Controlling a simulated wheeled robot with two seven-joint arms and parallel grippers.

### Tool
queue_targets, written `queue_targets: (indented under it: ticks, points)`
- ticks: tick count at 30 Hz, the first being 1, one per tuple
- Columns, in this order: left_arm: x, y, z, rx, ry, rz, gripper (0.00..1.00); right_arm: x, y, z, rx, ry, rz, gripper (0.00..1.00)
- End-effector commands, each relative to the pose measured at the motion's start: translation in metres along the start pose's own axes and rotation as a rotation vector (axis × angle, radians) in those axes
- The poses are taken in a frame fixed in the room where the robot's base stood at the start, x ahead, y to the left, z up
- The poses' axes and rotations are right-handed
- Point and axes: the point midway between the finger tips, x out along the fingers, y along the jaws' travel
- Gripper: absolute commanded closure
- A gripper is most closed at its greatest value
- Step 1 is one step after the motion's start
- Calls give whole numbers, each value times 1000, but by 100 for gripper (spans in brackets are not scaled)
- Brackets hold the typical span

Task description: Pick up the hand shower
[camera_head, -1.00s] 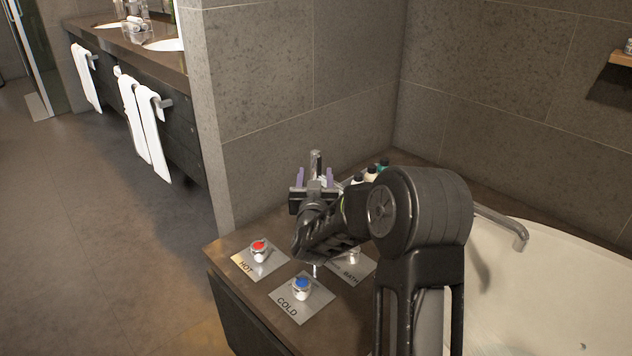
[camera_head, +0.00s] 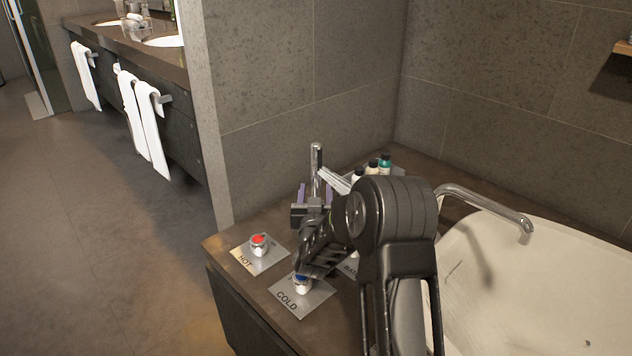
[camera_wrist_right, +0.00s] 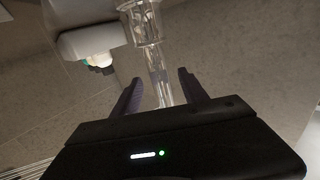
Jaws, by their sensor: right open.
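The hand shower (camera_head: 317,157) is an upright chrome stick at the back corner of the tub deck. In the right wrist view its shiny shaft (camera_wrist_right: 158,75) runs down between the two fingers. My right gripper (camera_head: 316,190) is open, with one purple finger on each side of the chrome, and it is empty. In the wrist view the fingertips (camera_wrist_right: 160,77) stand apart, with gaps showing beside the shaft. The lower part of the hand shower is hidden behind my gripper. My left gripper is not in view.
Several small bottles (camera_head: 385,162) stand just right of the hand shower. The red HOT knob (camera_head: 259,242) and blue COLD knob (camera_head: 302,283) are in front, the latter partly behind my arm. The chrome tub spout (camera_head: 485,200) and bathtub (camera_head: 540,270) lie right. The wall (camera_head: 265,150) is close behind.

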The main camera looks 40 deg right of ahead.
Motion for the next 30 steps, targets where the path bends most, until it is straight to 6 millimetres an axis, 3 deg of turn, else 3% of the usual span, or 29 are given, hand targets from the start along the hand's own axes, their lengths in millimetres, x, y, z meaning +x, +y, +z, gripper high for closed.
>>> queue_targets:
  ticks: [8,21,30]
  points:
    - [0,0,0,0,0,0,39,2,0,0,0,1,1,49]
    - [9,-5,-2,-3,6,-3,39,56,1,1,0,0,1,49]
    - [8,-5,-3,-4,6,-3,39,58,0,0,0,0,0,49]
